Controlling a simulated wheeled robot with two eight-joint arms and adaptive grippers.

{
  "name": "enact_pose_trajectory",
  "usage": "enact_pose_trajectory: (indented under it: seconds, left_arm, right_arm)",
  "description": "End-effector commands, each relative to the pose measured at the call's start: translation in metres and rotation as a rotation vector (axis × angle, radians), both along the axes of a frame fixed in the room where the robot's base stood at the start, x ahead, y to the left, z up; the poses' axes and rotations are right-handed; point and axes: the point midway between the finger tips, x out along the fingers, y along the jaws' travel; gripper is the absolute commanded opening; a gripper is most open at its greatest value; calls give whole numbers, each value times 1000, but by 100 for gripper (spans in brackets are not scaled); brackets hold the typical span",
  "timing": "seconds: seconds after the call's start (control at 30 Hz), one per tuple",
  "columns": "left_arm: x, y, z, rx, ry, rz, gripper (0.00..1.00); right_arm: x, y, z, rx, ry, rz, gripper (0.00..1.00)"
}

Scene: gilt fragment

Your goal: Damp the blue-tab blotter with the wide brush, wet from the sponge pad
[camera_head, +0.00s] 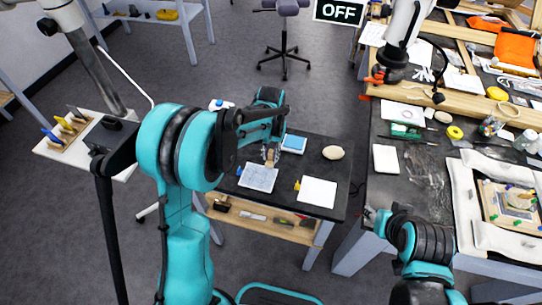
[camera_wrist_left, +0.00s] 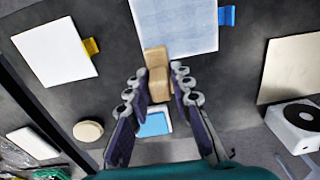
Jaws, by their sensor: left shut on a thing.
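My left gripper (camera_head: 271,141) is shut on the wide brush (camera_head: 270,157), a pale wooden piece. The brush also shows between the fingers in the left wrist view (camera_wrist_left: 156,60). The blue-tab blotter (camera_head: 258,178) lies flat on the dark table, pale bluish-grey, with its blue tab (camera_wrist_left: 227,16) at one edge. The brush's far end overlaps the blotter's near edge in the wrist view; I cannot tell whether they touch. The blue sponge pad (camera_head: 294,144) sits in a white tray, partly behind the fingers in the wrist view (camera_wrist_left: 152,124). My right gripper (camera_head: 374,214) is small and unclear.
A white blotter with a yellow tab (camera_head: 318,192) lies right of the blue-tab one. A round cream object (camera_head: 333,152) lies behind it. A crowded workbench (camera_head: 400,190) stands to the right. A shelf (camera_head: 262,217) with tools is under the table.

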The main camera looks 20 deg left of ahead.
Motion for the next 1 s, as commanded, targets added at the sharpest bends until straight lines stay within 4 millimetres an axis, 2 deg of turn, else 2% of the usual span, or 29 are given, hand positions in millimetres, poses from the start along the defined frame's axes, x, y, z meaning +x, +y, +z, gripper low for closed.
enact_pose_trajectory:
  seconds: [0.1, 0.33, 1.0]
  left_arm:
    - [0, 0, 14, 0, 0, 0, 0]
    - [1, 1, 31, 0, 0, 0, 0]
    - [1, 1, 32, 0, 0, 0, 0]
  right_arm:
    - [0, 0, 10, 0, 0, 0, 40]
    - [0, 0, 21, 0, 0, 0, 40]
    - [0, 0, 21, 0, 0, 0, 40]
